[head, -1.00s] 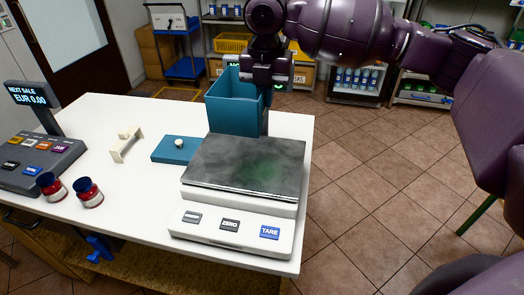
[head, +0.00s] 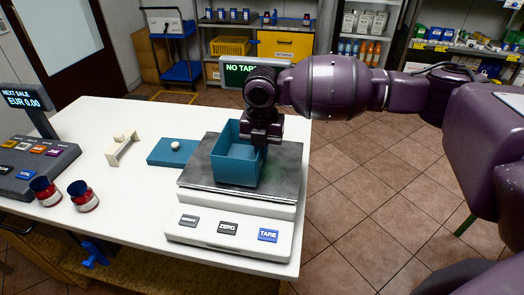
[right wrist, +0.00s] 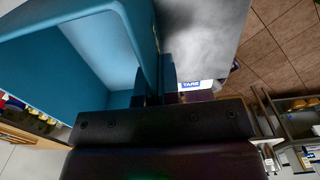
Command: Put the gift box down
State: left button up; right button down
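The gift box (head: 234,165) is a teal open-topped box, upright over the metal plate of the scale (head: 285,172). Its base looks to be on the plate or very close to it; I cannot tell for sure. My right gripper (head: 259,142) is at the box's right rear rim, its fingers around the wall. In the right wrist view the fingers (right wrist: 154,88) straddle the wall of the gift box (right wrist: 110,45), with the scale plate (right wrist: 205,35) beside it. The teal lid (head: 185,160) with a pale knob lies on the table left of the scale. My left gripper is not in view.
The white table (head: 125,195) also holds a cream stand (head: 122,150), two red jars with dark lids (head: 82,196) and a cash register (head: 35,160) at the left. The scale's display (head: 238,69) stands behind the box. The table middle is mostly clear.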

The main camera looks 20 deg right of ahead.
jog(key=shift+f, duration=0.3)
jog(key=shift+f, duration=0.1)
jog(key=c, duration=1.4)
grip_release()
jog(key=shift+o, duration=0.2)
jog(key=shift+r, duration=0.2)
notch_tip(320, 180, up, 11)
jog(key=shift+f+p, duration=0.15)
jog(key=shift+p, duration=0.2)
jog(key=shift+r, duration=0.6)
